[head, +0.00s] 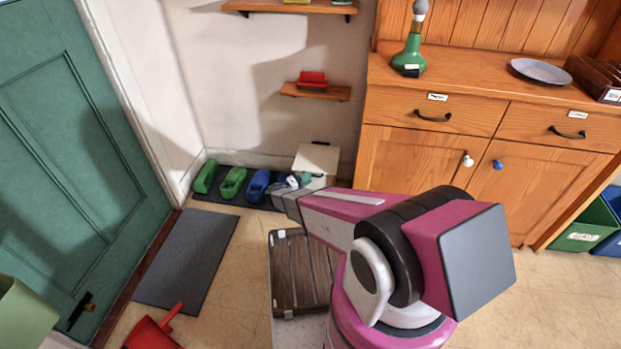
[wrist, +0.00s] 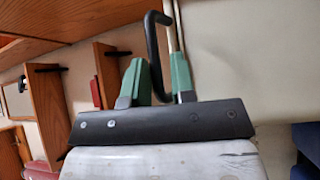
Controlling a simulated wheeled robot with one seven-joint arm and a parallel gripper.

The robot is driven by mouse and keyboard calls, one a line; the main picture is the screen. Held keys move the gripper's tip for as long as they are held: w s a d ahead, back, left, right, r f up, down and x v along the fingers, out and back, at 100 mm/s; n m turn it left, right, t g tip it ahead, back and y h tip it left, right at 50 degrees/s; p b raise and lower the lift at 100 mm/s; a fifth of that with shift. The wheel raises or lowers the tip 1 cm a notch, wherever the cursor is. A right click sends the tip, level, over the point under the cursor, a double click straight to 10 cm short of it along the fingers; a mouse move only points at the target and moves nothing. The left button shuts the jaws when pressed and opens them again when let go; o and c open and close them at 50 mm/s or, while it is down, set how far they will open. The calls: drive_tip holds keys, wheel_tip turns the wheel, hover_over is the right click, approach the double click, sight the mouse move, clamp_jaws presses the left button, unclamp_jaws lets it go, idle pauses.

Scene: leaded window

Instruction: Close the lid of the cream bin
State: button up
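The cream bin's lid (head: 317,158) stands raised near the wall, with a dark handle (head: 320,143) close to its top edge. The bin's body is largely hidden behind my arm and gripper in the head view. My gripper (head: 297,181) is low, in front of the lid. In the wrist view, the two green fingers of my gripper (wrist: 161,78) are apart. The black handle (wrist: 154,45) shows at the gap between them, and the lid's thin pale edge (wrist: 172,28) runs down by the right finger. Whether either finger touches the lid is unclear.
Green shoes (head: 232,182) and a blue shoe (head: 256,186) stand on a dark mat left of the bin. A slatted wooden piece (head: 300,272) lies below my arm. The wooden cabinet (head: 410,160) is at the right. A red dustpan (head: 152,333) lies at the front left.

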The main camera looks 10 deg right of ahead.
drive_tip(key=v, duration=0.8)
drive_tip(key=shift+s+a, duration=0.1)
drive_tip(key=s+d+r+m+g+y, duration=0.3)
drive_tip(key=s+d+r+g+y, duration=0.5)
drive_tip(key=d+r, duration=0.55)
drive_tip(key=s+r+y, duration=0.9)
drive_tip(key=s+r, duration=0.1)
drive_tip(key=r, duration=0.3)
drive_tip(key=shift+d+r+y, duration=0.2)
drive_tip(key=shift+d+y, duration=0.1)
drive_tip(key=shift+d, duration=0.2)
